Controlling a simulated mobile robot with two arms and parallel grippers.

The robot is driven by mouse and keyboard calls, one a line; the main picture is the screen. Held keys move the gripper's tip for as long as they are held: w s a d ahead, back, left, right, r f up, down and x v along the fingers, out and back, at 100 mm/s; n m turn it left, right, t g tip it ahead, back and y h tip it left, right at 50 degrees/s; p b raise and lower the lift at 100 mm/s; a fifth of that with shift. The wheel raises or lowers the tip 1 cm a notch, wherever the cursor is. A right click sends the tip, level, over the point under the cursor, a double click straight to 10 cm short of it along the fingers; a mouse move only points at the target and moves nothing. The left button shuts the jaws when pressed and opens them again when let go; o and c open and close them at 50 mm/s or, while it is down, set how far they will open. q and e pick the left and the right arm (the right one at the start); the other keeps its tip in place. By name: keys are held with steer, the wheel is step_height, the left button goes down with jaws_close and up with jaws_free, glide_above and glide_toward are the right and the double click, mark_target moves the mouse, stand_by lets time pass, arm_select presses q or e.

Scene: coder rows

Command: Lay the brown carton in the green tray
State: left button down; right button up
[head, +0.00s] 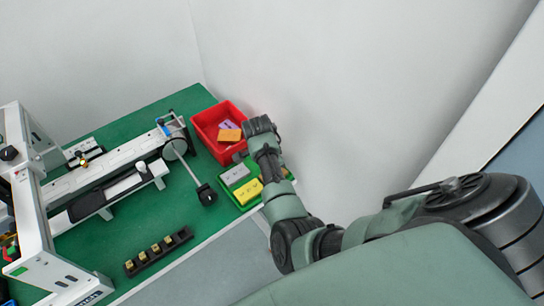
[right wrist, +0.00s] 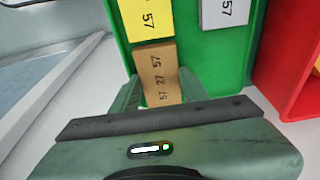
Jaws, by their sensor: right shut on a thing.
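The brown carton (right wrist: 158,68) is between the fingers of my right gripper (right wrist: 160,92) in the right wrist view, with dark print on its face. My right gripper is shut on it. The carton appears over the green tray (right wrist: 208,62), close beside a yellow carton (right wrist: 145,18); I cannot tell whether it touches the tray floor. In the head view the green tray (head: 254,204) is at the bench's right end, partly covered by my right arm, which hides the brown carton. My left gripper is not in view.
A grey carton (head: 236,173) and the yellow carton (head: 248,190) lie in the tray. A red bin (head: 206,136) with an orange carton (head: 229,135) and a purple one stands behind it. A thin arm with a black end (head: 206,194) stands left of the tray.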

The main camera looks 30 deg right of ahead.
steer(key=o, duration=1)
steer(key=shift+w+f, duration=0.1)
steer(key=shift+f, duration=0.05)
steer(key=shift+s, duration=0.2)
